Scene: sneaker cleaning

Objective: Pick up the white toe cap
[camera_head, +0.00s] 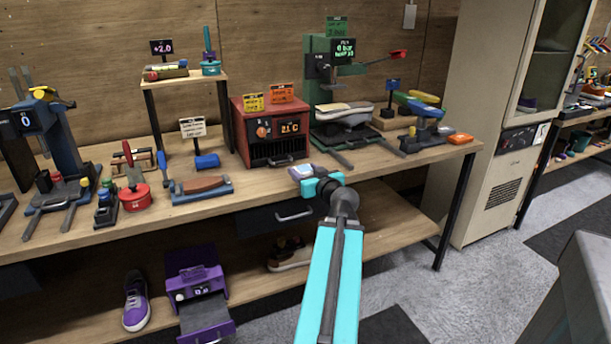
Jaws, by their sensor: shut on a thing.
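My gripper (311,180) is in front of the workbench's front edge, near the middle of the picture. Its cyan jaws are shut on a small pale, whitish-lavender piece, which looks like the white toe cap (300,172). The piece sticks out at the left of the jaws and overlaps the bench edge in the picture. Its far side and full shape are hidden, and I cannot tell whether it touches the bench.
Below are a drawer, purple machine (205,300) and shoes. A tall cabinet stands right.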

